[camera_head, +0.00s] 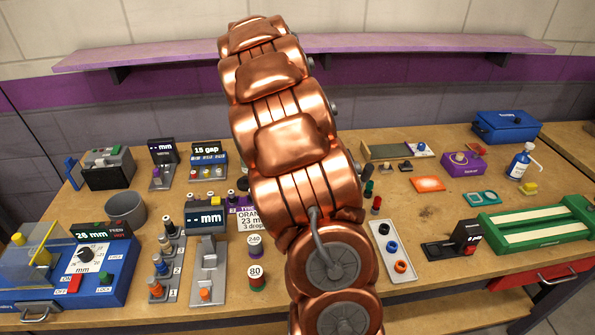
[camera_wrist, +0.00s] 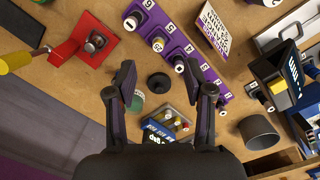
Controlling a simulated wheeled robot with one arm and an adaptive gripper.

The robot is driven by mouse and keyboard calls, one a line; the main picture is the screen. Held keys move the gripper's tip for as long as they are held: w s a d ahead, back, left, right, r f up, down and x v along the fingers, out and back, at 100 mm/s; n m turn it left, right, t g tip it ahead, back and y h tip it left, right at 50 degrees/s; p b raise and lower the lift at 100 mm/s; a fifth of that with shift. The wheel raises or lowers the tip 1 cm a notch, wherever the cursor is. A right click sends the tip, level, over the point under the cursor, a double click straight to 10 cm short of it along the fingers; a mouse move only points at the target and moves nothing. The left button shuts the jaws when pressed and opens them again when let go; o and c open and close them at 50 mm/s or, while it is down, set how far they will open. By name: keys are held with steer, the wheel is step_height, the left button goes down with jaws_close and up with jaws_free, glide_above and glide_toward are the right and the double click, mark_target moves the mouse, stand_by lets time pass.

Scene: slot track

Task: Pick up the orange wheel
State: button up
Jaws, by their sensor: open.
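An orange wheel (camera_head: 400,266) with a dark centre lies at the near end of a narrow white tray (camera_head: 407,277) in the head view, just right of my arm. A blue wheel (camera_head: 391,246) and a darker wheel (camera_head: 383,228) lie behind it in the same tray. I cannot make out the orange wheel in the wrist view. My gripper (camera_wrist: 167,78) is open and empty in the wrist view, its fingers spread above the bench with a black round piece (camera_wrist: 159,82) below and between them. In the head view my copper arm hides the gripper.
In the wrist view a purple rack (camera_wrist: 185,48) with several spools, a red fixture (camera_wrist: 82,42) and a grey cup (camera_wrist: 258,131) surround the gripper. In the head view a black device (camera_head: 459,243) and green-framed block (camera_head: 537,225) stand right of the tray.

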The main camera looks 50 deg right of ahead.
steer(key=w+d+f, duration=0.1)
steer(key=d+f, duration=0.1)
steer(key=d, duration=0.2)
steer(key=w+d+f+n, duration=0.1)
steer(key=d, duration=0.3)
steer(key=w+d+f+n, duration=0.1)
steer(key=d+f, duration=0.1)
steer(key=d, duration=0.2)
steer(key=shift+w+d+f+t+p, duration=0.25)
steer(key=shift+d+f+t+p, duration=0.05)
steer(key=shift+d+f+p, duration=0.1)
steer(key=shift+s+d+f+p, duration=0.15)
steer(key=shift+f+p, duration=0.7)
steer(key=shift+f, duration=1.1)
steer(key=shift+d+f+p, duration=0.1)
steer(key=shift+f+p, duration=0.75)
steer(key=shift+f, duration=1.1)
jaws_close()
